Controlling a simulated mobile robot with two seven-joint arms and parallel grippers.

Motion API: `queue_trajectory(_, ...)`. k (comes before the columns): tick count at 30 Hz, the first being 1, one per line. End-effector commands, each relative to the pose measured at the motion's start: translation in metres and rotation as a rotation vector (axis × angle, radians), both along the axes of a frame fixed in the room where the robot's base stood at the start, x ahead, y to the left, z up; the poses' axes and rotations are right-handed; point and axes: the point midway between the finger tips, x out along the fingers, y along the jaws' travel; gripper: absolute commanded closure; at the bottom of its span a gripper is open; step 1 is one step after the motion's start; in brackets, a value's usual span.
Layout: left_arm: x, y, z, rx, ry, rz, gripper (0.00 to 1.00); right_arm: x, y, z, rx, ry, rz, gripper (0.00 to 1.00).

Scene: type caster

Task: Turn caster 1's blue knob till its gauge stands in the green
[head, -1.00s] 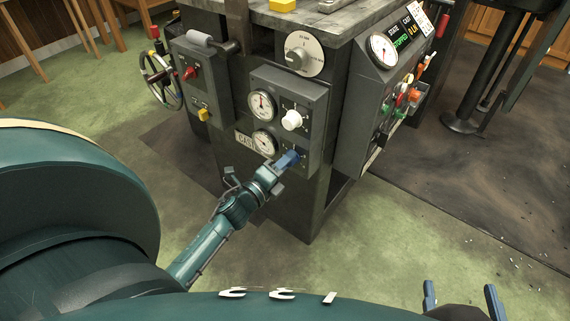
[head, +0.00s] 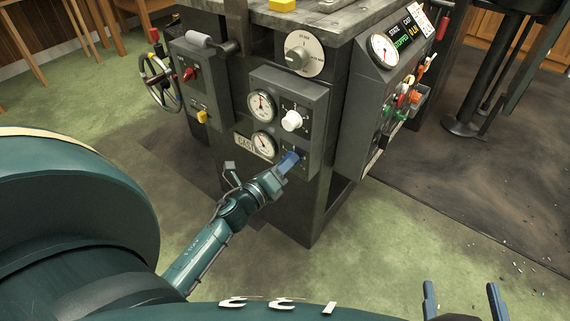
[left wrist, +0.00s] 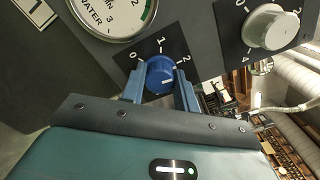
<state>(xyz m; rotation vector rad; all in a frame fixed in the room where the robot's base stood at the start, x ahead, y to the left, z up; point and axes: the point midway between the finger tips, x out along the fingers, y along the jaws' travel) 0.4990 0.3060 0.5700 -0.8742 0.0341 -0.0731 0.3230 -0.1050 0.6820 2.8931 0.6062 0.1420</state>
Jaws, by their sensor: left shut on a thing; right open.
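The caster (head: 320,215) is a dark machine with a control box on its near face. Its blue knob (left wrist: 162,74) sits between the two blue fingers of my left gripper (left wrist: 160,92), which is shut on it. The dial around it reads 0, 1, 2. In the head view my left gripper (head: 289,162) hides most of the knob. The water gauge (head: 263,144) is left of it; the left wrist view shows part of this gauge (left wrist: 112,14), with a green band on its right side. The needle's reading is unclear. My right gripper (head: 462,300) is open and empty at the bottom right.
A white knob (head: 291,121) and a second gauge (head: 261,105) sit just above on the same box. A larger dial knob (head: 297,58) is higher up. A handwheel (head: 160,84) sticks out at the left. The green floor in front is clear.

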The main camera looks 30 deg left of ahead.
Motion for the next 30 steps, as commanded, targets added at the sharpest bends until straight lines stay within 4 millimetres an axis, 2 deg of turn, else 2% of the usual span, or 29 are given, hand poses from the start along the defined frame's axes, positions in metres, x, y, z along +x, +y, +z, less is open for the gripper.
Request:
queue_trajectory(5, 0.000, 0.000, 0.000, 0.000, 0.001, -0.001, 0.92, -0.001, 0.000, 0.001, 0.001, 0.000, 0.000, 0.29)
queue_trajectory(6, 0.000, 0.000, 0.000, 0.000, 0.001, -0.001, 0.66, -0.001, 0.000, 0.001, 0.002, -0.001, 0.000, 0.29)
queue_trajectory(13, 0.000, 0.000, 0.000, -0.001, 0.001, -0.001, 0.48, -0.001, 0.000, 0.002, 0.002, -0.002, -0.001, 0.29)
queue_trajectory(23, -0.006, 0.000, 0.000, -0.002, 0.001, -0.001, 0.48, -0.001, -0.001, 0.003, 0.000, 0.001, -0.002, 0.29)
queue_trajectory(26, -0.020, 0.001, -0.001, -0.004, 0.003, 0.001, 0.48, 0.000, -0.002, 0.003, -0.002, 0.007, -0.003, 0.29)
queue_trajectory(30, -0.050, 0.004, -0.001, -0.003, 0.005, 0.002, 0.48, 0.000, -0.003, 0.002, -0.007, 0.033, -0.009, 0.29)
